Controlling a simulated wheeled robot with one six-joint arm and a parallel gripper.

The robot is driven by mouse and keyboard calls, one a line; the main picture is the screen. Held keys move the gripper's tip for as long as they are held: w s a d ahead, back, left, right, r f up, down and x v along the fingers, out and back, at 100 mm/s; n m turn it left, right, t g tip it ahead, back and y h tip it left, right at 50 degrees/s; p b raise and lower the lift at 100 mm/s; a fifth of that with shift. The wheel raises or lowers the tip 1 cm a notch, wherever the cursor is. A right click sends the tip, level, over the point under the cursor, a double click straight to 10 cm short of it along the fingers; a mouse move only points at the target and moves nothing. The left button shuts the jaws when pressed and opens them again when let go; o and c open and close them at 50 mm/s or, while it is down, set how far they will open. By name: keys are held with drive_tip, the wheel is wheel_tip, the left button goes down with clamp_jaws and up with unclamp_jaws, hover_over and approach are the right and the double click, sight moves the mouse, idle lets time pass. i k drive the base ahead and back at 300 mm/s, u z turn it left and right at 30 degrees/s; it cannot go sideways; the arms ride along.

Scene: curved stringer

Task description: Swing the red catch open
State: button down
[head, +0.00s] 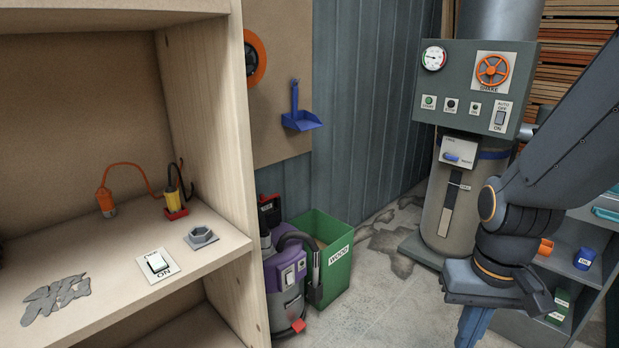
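No part is clearly marked as the catch. A small red piece (298,326) sticks out low on the front of the purple and grey vacuum (287,280) on the floor; I cannot tell whether it is the red catch or how it is set. A red and black part (269,211) is on top of the vacuum. My gripper (506,318) hangs at the lower right, well to the right of the vacuum and apart from it. It points down, with the fingertips partly cut off or hidden, so its opening is unclear.
A wooden shelf unit (248,150) stands left, close beside the vacuum. A green WOOD bin (336,275) stands right of the vacuum. A grey dust collector (447,215) is behind, and a grey cabinet (560,262) is at right. Some floor (385,300) between bin and gripper is clear.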

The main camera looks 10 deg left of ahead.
sight(262, 199)
drive_tip(key=z, duration=0.2)
drive_tip(key=i, duration=1.25)
drive_tip(key=u, duration=0.4)
drive_tip(key=i, duration=0.85)
drive_tip(key=u, duration=1.2)
drive_tip(key=i, duration=0.55)
drive_tip(key=u, duration=0.4)
